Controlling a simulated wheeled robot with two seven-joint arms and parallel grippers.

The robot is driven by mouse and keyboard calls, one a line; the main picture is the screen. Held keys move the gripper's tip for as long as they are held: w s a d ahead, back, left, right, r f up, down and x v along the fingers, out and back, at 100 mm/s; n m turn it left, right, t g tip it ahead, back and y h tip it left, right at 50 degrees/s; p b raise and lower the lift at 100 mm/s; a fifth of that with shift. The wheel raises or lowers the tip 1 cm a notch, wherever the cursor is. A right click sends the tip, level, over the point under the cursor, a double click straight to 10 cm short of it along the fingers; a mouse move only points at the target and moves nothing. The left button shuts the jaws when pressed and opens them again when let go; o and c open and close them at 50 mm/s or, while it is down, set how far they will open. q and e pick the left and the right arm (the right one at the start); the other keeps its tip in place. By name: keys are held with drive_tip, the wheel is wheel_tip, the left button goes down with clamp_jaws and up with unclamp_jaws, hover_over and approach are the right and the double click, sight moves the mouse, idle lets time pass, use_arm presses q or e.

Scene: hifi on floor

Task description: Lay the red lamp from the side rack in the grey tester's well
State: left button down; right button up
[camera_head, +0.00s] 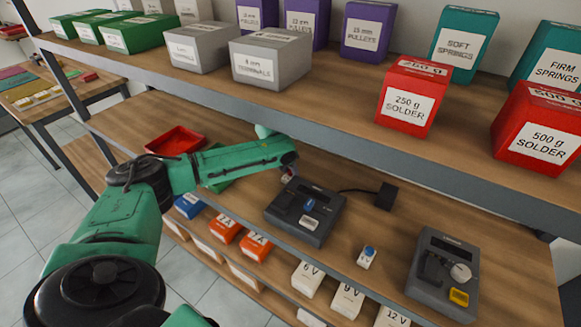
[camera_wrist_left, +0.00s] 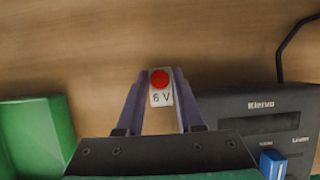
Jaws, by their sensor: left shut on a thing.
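The red lamp (camera_wrist_left: 160,80), a red dome on a small white block marked 6 V, is between the fingers of my left gripper (camera_wrist_left: 160,98) in the left wrist view. My left gripper (camera_head: 288,172) is shut on it, just behind the left part of the grey tester (camera_head: 290,228) in the head view. The tester has a dark display and a blue part on top. It also shows at the right of the left wrist view (camera_wrist_left: 235,105). I cannot make out its well clearly. My right gripper is not in view, and I cannot identify the side rack.
A blue lamp (camera_head: 367,256) stands right of the tester, before another grey device (camera_head: 441,285). A black adapter (camera_head: 385,196) and cable lie behind. A red tray (camera_head: 175,140) is at left. The upper shelf's edge (camera_head: 330,132) overhangs; boxes fill the lower shelf.

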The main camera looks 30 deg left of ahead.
sight(286, 179)
use_arm(q)
drive_tip(key=shift+w+f, duration=0.15)
drive_tip(key=shift+w, duration=0.1)
drive_tip(key=shift+f, duration=0.2)
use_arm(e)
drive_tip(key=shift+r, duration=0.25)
use_arm(q)
drive_tip(key=c, duration=0.5)
unclamp_jaws()
drive_tip(key=shift+c, duration=0.2)
drive_tip(key=shift+r, duration=0.1)
drive_tip(key=b+v, duration=0.1)
drive_tip(key=v, duration=0.6)
drive_tip(key=shift+s+r, duration=0.15)
drive_tip(key=shift+r, duration=0.2)
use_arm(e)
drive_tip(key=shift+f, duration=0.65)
use_arm(q)
drive_tip(key=shift+f, duration=0.1)
